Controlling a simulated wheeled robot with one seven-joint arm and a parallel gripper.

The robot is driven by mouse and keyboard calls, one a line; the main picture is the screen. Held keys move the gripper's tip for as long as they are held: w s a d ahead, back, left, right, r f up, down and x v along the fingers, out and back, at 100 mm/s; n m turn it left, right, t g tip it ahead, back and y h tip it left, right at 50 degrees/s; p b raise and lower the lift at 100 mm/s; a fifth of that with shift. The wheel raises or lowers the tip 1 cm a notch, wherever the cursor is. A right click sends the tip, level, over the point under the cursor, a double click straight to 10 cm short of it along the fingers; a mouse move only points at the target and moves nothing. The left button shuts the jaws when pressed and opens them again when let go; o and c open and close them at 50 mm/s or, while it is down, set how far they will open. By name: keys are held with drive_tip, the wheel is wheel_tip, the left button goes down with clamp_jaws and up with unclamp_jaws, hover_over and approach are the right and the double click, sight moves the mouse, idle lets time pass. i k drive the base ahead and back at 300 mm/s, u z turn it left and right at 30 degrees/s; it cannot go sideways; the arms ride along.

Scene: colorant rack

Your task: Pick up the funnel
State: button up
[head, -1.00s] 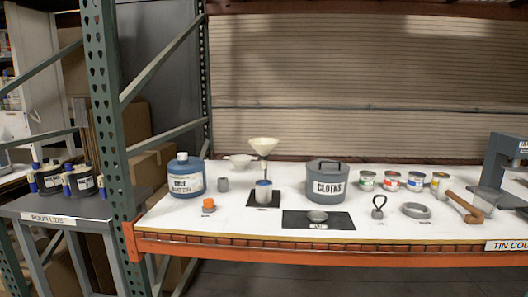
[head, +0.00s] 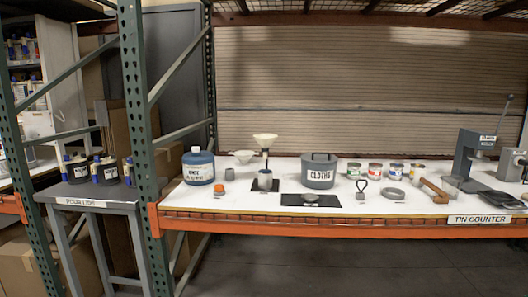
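In the head view, a cream, wide-mouthed cone (head: 265,139) is held up on a thin dark stand, above a small grey tin with a blue top (head: 265,180). A second pale, funnel-shaped piece (head: 243,156) is just left of it, further back on the white counter. Its lower part is small and hard to make out. I cannot tell for certain which of the two is the funnel of the task. My gripper is not in view.
The white counter (head: 235,200) has an orange front beam. A blue jug (head: 198,167) stands left, a grey CLOTHS pot (head: 319,171) right of the stand. A green rack post (head: 137,110) rises at the counter's left end, beside a grey side table (head: 90,193). Floor in front is clear.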

sight(265, 140)
drive_tip(key=k, duration=0.6)
drive_tip(key=u, duration=0.65)
drive_tip(key=i, duration=0.75)
drive_tip(key=u, duration=0.7)
drive_tip(key=i, duration=1)
drive_tip(key=z, duration=0.75)
drive_tip(key=i, duration=0.75)
drive_tip(key=z, duration=0.6)
